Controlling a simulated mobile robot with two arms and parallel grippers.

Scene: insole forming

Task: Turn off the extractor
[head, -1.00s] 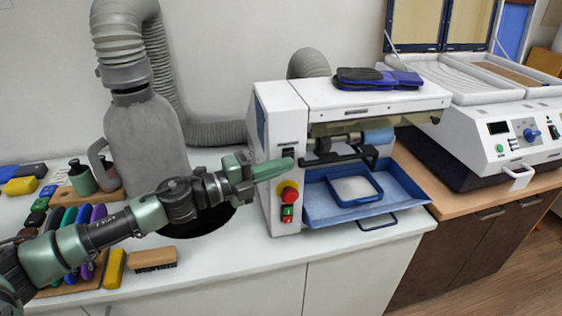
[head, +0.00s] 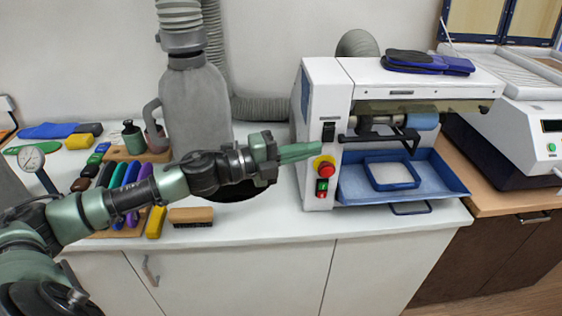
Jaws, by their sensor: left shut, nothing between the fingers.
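The white machine (head: 312,105) stands on the counter with a narrow front panel on its left. The panel carries a black switch (head: 328,132), a red knob on a yellow base (head: 325,168), and a red-and-green switch (head: 321,188). A grey hose (head: 181,22) runs into a grey bottle-shaped container (head: 196,105) at the left; which part is the extractor is not marked. My left gripper (head: 318,150) is shut and empty. Its fingertips point right at the panel, just below the black switch and above the red knob. I cannot tell whether they touch it. My right gripper is not in view.
A blue tray (head: 445,178) juts from the machine's front. A dark round opening (head: 225,194) lies behind my left forearm. A brush (head: 191,216), a yellow block (head: 156,223) and coloured tools lie at the left. A second white machine (head: 520,130) stands at the right.

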